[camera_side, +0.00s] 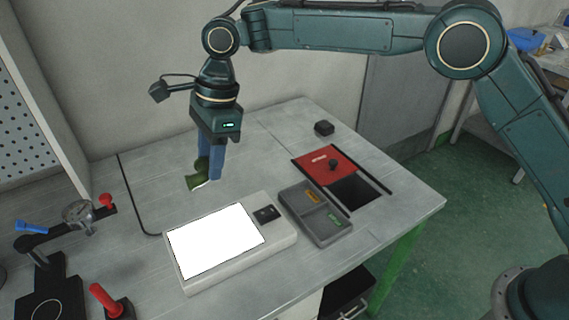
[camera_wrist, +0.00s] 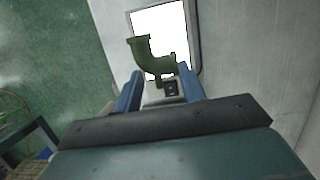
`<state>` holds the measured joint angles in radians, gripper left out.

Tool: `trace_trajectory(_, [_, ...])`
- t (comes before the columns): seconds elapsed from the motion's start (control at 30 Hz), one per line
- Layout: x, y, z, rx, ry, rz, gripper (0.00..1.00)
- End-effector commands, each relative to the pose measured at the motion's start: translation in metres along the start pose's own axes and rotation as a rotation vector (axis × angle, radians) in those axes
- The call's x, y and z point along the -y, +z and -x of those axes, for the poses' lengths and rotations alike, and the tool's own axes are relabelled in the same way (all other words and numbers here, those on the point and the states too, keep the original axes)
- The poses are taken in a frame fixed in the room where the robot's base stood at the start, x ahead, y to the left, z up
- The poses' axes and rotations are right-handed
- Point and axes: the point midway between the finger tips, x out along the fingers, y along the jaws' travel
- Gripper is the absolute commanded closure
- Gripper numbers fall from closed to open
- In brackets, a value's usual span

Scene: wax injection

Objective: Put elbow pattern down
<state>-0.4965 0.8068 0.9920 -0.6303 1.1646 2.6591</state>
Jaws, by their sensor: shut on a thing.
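The elbow pattern (camera_side: 196,180) is a dark green bent pipe piece. My gripper (camera_side: 209,168) is shut on it and points down over the table, behind and left of the light panel (camera_side: 215,240). The elbow hangs below the blue fingers; I cannot tell how far it is from the table top. In the wrist view the elbow pattern (camera_wrist: 152,62) shows between and beyond the fingertips of my gripper (camera_wrist: 161,72). It covers part of the lit white panel (camera_wrist: 163,24) there.
A grey two-compartment tray (camera_side: 344,238) with orange and green labels sits right of the panel. Beyond it are a red sliding lid (camera_side: 322,160) and a dark opening (camera_side: 358,192).

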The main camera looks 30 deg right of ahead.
Motion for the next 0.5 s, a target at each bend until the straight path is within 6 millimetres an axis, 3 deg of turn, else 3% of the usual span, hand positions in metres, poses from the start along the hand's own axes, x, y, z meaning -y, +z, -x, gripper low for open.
trace_trajectory(0.5, [0.001, -0.025, -0.096, -0.001, 0.004, 0.000, 0.81])
